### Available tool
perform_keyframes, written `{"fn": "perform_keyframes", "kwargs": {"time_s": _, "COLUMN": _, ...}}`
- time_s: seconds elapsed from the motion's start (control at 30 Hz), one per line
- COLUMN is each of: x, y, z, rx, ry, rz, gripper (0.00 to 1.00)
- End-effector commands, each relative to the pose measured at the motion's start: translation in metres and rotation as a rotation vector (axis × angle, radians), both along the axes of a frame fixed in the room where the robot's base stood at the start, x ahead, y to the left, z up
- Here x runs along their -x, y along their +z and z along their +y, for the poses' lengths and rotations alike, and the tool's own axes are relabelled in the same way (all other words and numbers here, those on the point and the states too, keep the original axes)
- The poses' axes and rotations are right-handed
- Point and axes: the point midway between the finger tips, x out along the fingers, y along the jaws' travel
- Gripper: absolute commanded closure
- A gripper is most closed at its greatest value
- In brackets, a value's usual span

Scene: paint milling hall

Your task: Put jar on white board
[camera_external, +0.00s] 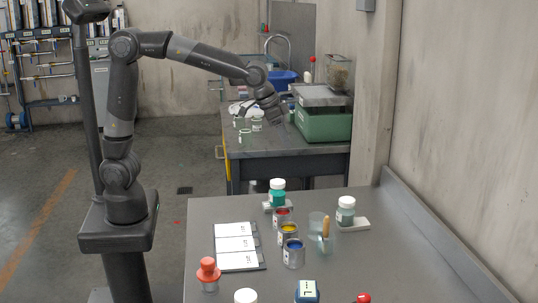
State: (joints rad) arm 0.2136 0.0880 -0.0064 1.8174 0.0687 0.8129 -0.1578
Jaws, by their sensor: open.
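Several jars with white lids are on the near table. One jar with teal contents (277,194) stands at the back, at a small pale board (267,207). A greyish-green jar (346,214) stands to its right, at the left end of a white board (362,223). The white lid of another jar (245,296) shows at the bottom edge; its body is cut off. My gripper (277,119) is open and empty, raised high and pointing down, apart from the jars. It appears in front of the far bench.
Open paint cans, red (282,217), yellow (287,233) and blue (293,254), stand mid-table beside a clear beaker (316,223) and a brush holder (325,243). White cards (237,244) lie left; an orange-topped jar (209,272) stands in front. The table's right side is clear.

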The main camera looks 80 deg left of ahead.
Motion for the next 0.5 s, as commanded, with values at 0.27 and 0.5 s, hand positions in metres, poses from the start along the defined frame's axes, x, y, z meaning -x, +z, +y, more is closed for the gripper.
{"fn": "perform_keyframes", "kwargs": {"time_s": 0.27, "x": 0.104, "y": 0.029, "z": 0.054, "rx": 0.002, "ry": 0.038, "rz": -0.025, "gripper": 0.25}}
{"fn": "perform_keyframes", "kwargs": {"time_s": 0.5, "x": 0.193, "y": 0.025, "z": 0.086, "rx": 0.003, "ry": 0.065, "rz": -0.043, "gripper": 0.25}}
